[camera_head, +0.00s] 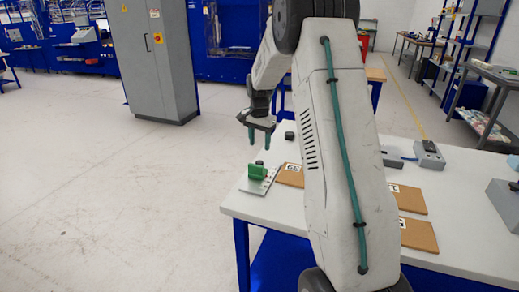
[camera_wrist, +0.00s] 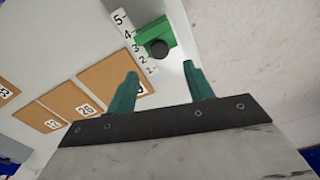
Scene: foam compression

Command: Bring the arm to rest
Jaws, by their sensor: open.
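My gripper (camera_head: 260,144) is open and empty, pointing down above the left end of the white table (camera_head: 470,243). In the wrist view its two green fingers (camera_wrist: 161,72) stand apart with nothing between them. Beyond the fingertips is a green block (camera_wrist: 152,37) with a black round knob, next to a white strip (camera_wrist: 121,18) numbered 1 to 5. In the head view the green block (camera_head: 257,172) stands on its light plate below my gripper, apart from it. My arm hides part of the table.
Several brown numbered slabs (camera_wrist: 76,91) lie on the table; one (camera_head: 290,175) is beside the green block's plate. Grey boxes (camera_head: 429,155) with buttons stand farther right. A grey cabinet (camera_head: 155,60) stands behind. The floor (camera_head: 110,200) left of the table is clear.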

